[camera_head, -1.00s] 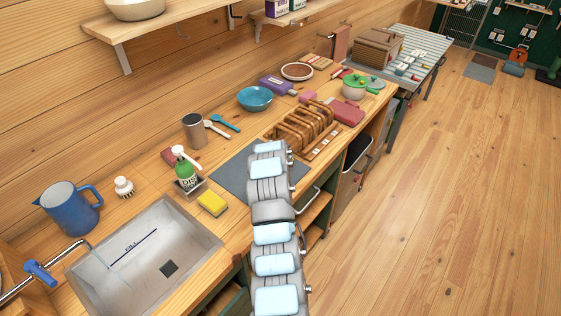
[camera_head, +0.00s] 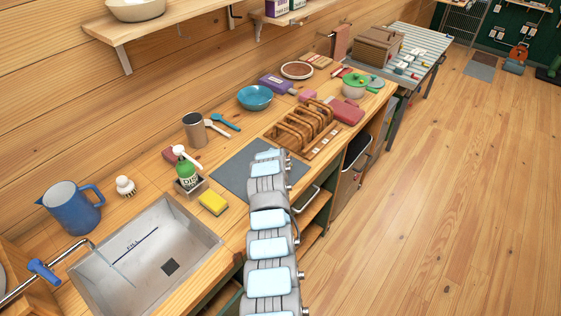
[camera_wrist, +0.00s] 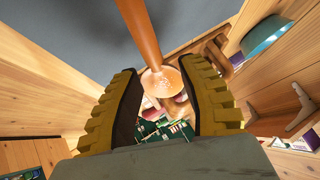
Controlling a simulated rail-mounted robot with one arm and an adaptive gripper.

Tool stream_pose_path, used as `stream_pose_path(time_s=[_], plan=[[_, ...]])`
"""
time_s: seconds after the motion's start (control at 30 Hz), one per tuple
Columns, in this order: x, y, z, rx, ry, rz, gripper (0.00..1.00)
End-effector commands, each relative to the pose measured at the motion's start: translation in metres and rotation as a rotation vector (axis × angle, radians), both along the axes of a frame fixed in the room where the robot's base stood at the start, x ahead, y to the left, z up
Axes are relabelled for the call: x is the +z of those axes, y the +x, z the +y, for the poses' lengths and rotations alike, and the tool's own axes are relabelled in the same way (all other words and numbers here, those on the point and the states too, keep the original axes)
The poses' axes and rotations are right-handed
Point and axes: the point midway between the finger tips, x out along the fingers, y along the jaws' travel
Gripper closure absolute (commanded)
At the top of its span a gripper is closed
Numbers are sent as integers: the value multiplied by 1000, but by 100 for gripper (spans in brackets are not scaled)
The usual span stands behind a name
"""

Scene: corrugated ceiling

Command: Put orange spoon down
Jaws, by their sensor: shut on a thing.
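The orange spoon (camera_wrist: 160,82) shows in the wrist view. Its bowl is between the fingers of my gripper (camera_wrist: 163,100), and its handle runs up out of the picture. My gripper is shut on the spoon; the exact contact is hard to see. Grey mat surface (camera_wrist: 70,25) fills the top of the wrist view behind the handle. In the head view my arm reaches over the right part of the grey mat (camera_head: 237,172). There my gripper and the orange spoon are hidden by the arm.
A white spoon (camera_head: 216,131) and blue spoon (camera_head: 226,123) lie by a metal canister (camera_head: 194,131). A wooden rack (camera_head: 304,124) stands right of the mat. A yellow sponge (camera_head: 213,203), a soap bottle (camera_head: 186,173) and the sink (camera_head: 145,255) are to the left. The mat's left part is clear.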

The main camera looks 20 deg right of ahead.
Motion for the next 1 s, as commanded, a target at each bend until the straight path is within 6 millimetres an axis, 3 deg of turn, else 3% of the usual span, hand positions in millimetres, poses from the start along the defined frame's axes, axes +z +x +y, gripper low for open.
stream_pose_path(time_s=[0.47, 0.5, 0.57, 0.6, 1.0], plan=[[-11, 0, 0, 0, 1, 1, 77], [-11, 0, 0, 0, 1, 1, 54], [-10, 0, 0, 0, 1, 1, 37], [-10, 0, 0, 0, 1, 1, 34], [-5, 0, 0, 0, 1, 1, 34]])
